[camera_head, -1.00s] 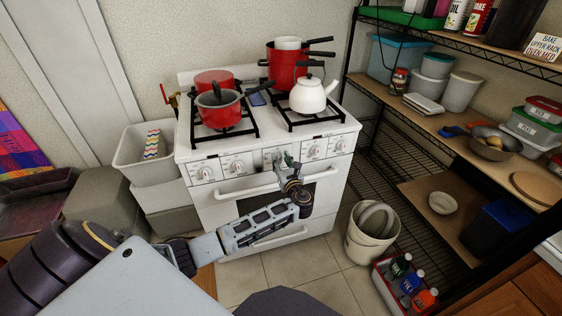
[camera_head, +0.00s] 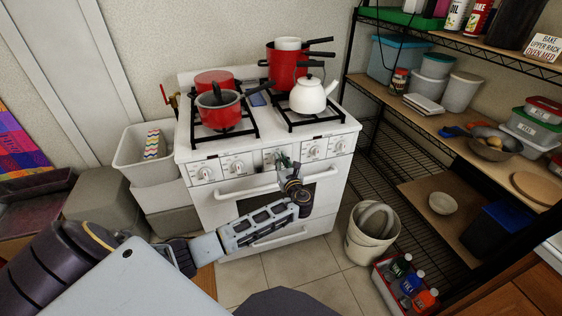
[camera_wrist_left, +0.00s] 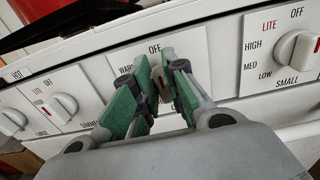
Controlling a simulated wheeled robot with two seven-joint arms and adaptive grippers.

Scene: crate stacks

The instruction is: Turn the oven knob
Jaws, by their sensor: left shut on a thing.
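The white oven (camera_head: 262,207) stands against the wall with a row of knobs on its front panel. My left gripper (camera_head: 281,163) is at the middle of this panel. In the left wrist view, my left gripper (camera_wrist_left: 160,88) has its green-padded fingers on either side of the oven knob (camera_wrist_left: 163,90), shut on it. The fingers hide most of the knob. Its label plate shows "OFF" above and "WARM" partly covered at the left. My right gripper is not in view.
Burner knobs flank it: one at the right (camera_wrist_left: 298,50) and one at the left (camera_wrist_left: 60,106). Red pots (camera_head: 222,108) and a white kettle (camera_head: 308,96) stand on the stove. The oven handle (camera_head: 250,191) runs below the panel. A wire shelf (camera_head: 400,150) stands at the right.

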